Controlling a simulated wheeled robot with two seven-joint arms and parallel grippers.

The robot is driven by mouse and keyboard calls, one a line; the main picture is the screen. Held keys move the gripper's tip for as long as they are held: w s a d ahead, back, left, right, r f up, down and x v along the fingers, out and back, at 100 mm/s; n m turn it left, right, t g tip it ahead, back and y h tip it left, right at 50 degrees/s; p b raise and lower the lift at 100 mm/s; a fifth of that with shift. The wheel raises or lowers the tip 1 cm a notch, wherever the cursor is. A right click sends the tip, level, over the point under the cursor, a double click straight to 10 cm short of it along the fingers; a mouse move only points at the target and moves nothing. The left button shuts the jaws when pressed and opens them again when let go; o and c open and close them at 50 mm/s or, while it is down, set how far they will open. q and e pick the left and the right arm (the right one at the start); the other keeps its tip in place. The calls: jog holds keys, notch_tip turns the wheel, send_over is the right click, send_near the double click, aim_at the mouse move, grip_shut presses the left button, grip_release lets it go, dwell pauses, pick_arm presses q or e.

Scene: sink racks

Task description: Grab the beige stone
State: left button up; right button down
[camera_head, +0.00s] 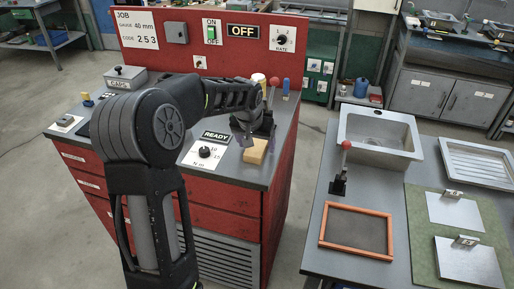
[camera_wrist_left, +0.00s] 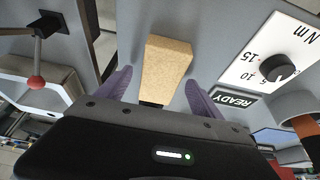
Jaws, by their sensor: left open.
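The beige stone (camera_head: 256,151) is a small rectangular block on the grey top of the red workbench, near its front right edge. It also shows in the left wrist view (camera_wrist_left: 167,62), upper centre. My left gripper (camera_head: 246,138) is just above and behind the stone in the head view. In the left wrist view, its two purple fingers (camera_wrist_left: 160,80) are open, one on each side of the stone's near end, with a gap on both sides. My right gripper is not in view.
A dial plate with a READY sign (camera_head: 205,150) lies left of the stone. Right of an aisle, a second table holds a sink (camera_head: 376,138), another red-knobbed lever (camera_head: 342,165) and an orange-framed tray (camera_head: 357,232).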

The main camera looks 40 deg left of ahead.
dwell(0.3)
pick_arm(q)
grip_shut()
dwell(0.7)
